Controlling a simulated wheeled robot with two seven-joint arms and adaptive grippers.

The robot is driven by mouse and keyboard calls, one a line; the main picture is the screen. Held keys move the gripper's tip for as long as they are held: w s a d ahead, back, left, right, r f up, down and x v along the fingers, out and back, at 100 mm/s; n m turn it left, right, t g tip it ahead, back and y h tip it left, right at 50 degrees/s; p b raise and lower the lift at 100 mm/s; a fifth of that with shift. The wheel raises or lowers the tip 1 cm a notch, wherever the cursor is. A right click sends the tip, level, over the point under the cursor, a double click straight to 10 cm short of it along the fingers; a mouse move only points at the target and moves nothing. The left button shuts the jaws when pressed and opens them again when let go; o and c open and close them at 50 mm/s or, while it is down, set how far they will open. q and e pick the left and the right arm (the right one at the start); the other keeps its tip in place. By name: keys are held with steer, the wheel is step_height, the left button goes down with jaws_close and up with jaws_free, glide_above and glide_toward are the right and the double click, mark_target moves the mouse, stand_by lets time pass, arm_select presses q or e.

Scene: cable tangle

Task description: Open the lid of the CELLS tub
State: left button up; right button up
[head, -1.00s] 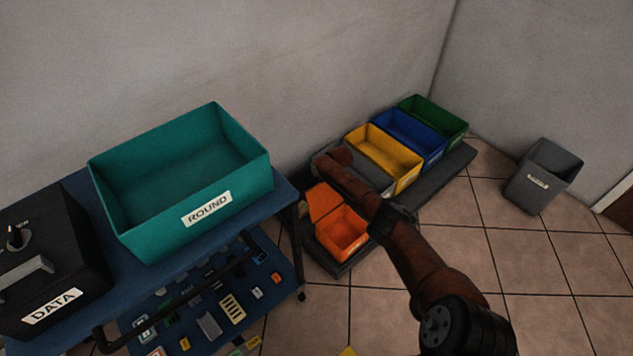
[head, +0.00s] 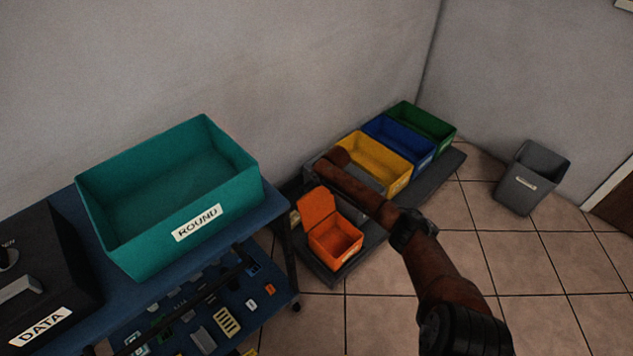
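An orange tub (head: 337,243) stands at the near end of a low dark platform. No label can be read on it, so I cannot confirm it is the CELLS tub. Its orange lid (head: 317,207) stands raised at the back edge, and the tub's inside shows. My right arm comes in from the lower right and passes over the platform, just behind and right of the tub. Its far end reaches toward the wall above the lid; the gripper's fingers cannot be made out. My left gripper is not in view.
Yellow (head: 372,162), blue (head: 400,142) and green (head: 424,124) bins line the platform (head: 400,212). A grey bin (head: 531,180) stands on the tiles at right. A blue cart at left carries the teal ROUND bin (head: 140,243) and black DATA box (head: 60,285).

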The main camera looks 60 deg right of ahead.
steer(key=shift+v, duration=2.65)
